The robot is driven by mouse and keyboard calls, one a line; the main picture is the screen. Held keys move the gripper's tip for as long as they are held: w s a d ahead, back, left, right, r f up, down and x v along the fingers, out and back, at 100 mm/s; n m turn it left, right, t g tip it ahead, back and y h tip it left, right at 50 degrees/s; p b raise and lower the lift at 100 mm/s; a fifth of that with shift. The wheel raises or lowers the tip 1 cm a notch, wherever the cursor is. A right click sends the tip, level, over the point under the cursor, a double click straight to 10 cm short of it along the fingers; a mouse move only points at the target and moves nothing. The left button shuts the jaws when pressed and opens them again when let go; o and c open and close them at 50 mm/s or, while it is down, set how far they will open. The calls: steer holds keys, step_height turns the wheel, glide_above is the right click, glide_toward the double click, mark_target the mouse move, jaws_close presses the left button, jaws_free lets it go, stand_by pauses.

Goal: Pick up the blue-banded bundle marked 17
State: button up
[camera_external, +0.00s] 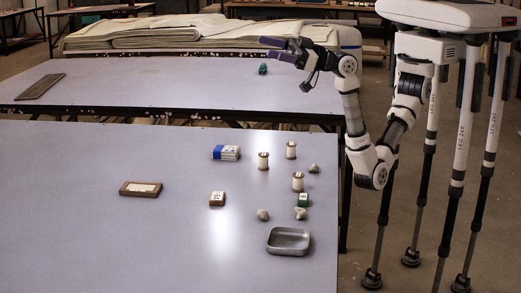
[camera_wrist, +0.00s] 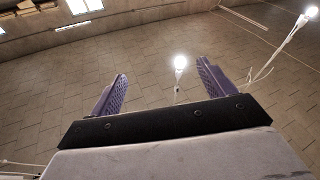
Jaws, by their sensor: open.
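A blue-banded bundle (camera_external: 226,153) lies on the near table, left of the spools. Its band is blue at the left end and the rest is pale; any number on it is too small to read. My gripper (camera_external: 266,47) is raised above the far table, well away from the bundle, with its purple fingers apart. In the wrist view my gripper (camera_wrist: 160,88) shows two separate purple fingers with nothing between them, and the bundle is not in that view.
The near table (camera_external: 70,220) also holds a brown framed block (camera_external: 140,188), a small brown block (camera_external: 217,199), a green block (camera_external: 302,200), several thread spools (camera_external: 263,161), pale stones (camera_external: 262,215) and a metal tray (camera_external: 289,241). Its left side is mostly clear.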

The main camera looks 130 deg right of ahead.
steer(key=d+f+m+g+h, duration=0.2)
steer(key=d+f+g, duration=0.3)
steer(key=d, duration=0.6)
steer(key=m+g+y, duration=0.6)
steer(key=g, duration=0.6)
glide_above(227, 148)
steer(key=s+a, duration=0.2)
step_height(227, 148, down, 29)
steer(key=shift+s+r, duration=0.1)
steer(key=shift+r, duration=0.1)
steer(key=shift+n+t, duration=0.3)
steer(key=x, duration=0.6)
steer(key=shift+w+a+r+p, duration=0.1)
steer(key=shift+w+a+p, duration=0.05)
steer(key=shift+w+p, duration=0.2)
steer(key=shift+f, duration=0.3)
steer(key=c, duration=1.1)
